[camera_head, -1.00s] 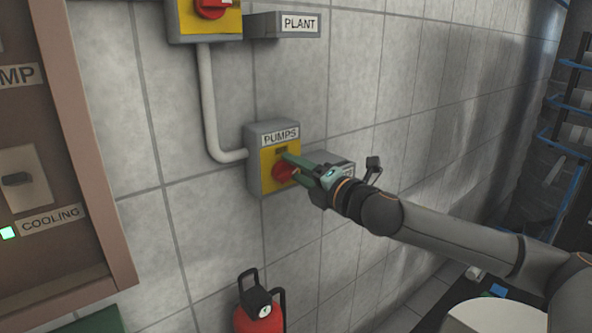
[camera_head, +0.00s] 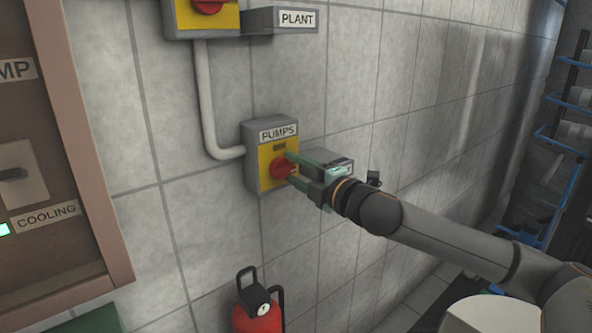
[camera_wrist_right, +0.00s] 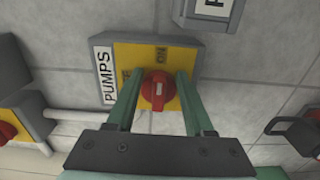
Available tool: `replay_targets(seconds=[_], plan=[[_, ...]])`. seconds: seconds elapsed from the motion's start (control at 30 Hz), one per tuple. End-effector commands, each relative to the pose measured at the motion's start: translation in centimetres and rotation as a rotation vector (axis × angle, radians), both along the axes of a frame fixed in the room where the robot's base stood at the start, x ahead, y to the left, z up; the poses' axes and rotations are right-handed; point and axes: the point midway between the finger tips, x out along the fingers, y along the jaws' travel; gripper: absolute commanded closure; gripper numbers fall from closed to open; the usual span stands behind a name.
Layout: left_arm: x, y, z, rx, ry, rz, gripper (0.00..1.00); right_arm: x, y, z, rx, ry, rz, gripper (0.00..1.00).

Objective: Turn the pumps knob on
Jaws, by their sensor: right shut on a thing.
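The pumps switch is a grey wall box with a yellow plate (camera_head: 264,174) and a PUMPS label, low on the tiled wall in the head view. Its red knob (camera_head: 281,169) is at the plate's middle. My right gripper (camera_head: 289,168) reaches it from the right, its green fingers on either side of the knob. In the right wrist view the knob (camera_wrist_right: 158,90) sits between the two fingers, its white mark lying upright in the picture. An ON label (camera_wrist_right: 160,56) shows above it; the other label is partly hidden by a finger. My left gripper is out of view.
Another yellow switch with a red knob and a PLANT box (camera_head: 285,20) are above. A grey conduit (camera_head: 205,100) runs down to the pumps box. A red extinguisher (camera_head: 258,312) stands below. A brown-framed panel (camera_head: 85,150) is at left.

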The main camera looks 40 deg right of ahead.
Motion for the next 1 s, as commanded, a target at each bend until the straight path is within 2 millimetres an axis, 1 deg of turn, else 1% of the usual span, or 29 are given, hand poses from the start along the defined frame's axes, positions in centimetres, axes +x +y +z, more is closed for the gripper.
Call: replay_targets(seconds=[0.03,0.2,0.23,0.47,0.5,0.77,0.87,1.0], plan=[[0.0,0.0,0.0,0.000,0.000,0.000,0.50,-0.1,0.4,-0.4,0.003,0.006,0.010,1.00],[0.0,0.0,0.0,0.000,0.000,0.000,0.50,-0.1,0.4,-0.4,0.003,0.006,0.010,1.00],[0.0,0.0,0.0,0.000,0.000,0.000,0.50,-0.1,0.4,-0.4,0.002,0.006,0.010,0.46],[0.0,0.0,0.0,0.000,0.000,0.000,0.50,-0.1,0.3,-0.2,0.001,0.003,0.007,0.20],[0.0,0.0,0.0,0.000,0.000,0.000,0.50,0.0,0.2,-0.2,0.000,0.003,0.006,0.18],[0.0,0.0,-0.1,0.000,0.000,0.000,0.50,-0.1,0.1,-0.1,-0.001,0.001,0.002,0.18],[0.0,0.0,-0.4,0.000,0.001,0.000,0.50,-0.4,-0.1,-0.3,-0.002,0.002,0.000,0.18],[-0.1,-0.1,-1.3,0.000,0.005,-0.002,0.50,-1.4,-0.3,-0.5,-0.004,0.003,-0.003,0.18]])
